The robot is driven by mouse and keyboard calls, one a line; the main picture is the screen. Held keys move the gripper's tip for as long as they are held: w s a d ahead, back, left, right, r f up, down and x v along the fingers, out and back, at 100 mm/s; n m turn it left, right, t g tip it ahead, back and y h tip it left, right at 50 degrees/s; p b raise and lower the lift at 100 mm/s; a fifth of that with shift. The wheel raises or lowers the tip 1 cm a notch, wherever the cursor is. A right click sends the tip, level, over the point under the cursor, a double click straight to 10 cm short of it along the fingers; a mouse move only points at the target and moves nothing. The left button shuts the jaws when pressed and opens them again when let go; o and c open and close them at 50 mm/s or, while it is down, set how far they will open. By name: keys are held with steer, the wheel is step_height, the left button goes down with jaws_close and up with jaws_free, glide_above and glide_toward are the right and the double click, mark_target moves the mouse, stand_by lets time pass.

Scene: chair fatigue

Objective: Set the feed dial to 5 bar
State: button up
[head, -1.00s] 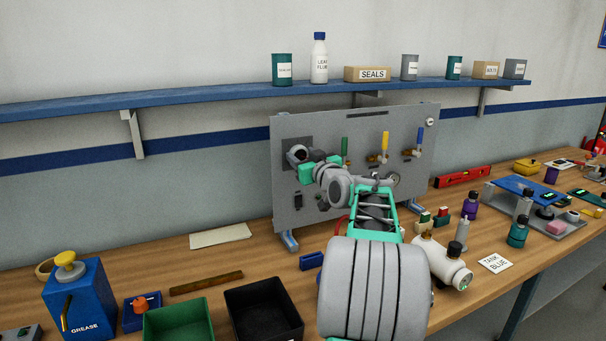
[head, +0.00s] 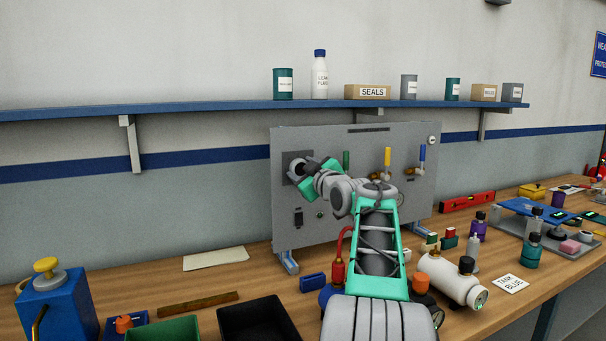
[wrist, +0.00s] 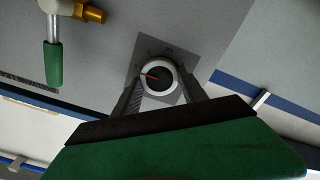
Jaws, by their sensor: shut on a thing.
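The feed dial (wrist: 158,81) is a round dial with a white rim, dark face and red pointer, set on a dark square plate on the upright grey panel (head: 375,220). In the wrist view my gripper (wrist: 160,92) has a finger on each side of the dial and is shut on it. The red pointer lies toward the left of the face in that view. The scale marks on the plate are too small to read. In the head view the dial (head: 299,168) is partly hidden by my gripper (head: 307,172).
Green, yellow (head: 388,158) and blue (head: 422,153) valve handles stand to the right on the panel. The green handle (wrist: 54,62) is near my gripper in the wrist view. Bins, a white tank (head: 450,278) and bottles crowd the bench below. A shelf (head: 230,107) runs above.

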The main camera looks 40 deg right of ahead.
steer(key=o, duration=1.4)
steer(key=b+v, duration=0.1)
steer(key=v, duration=0.7)
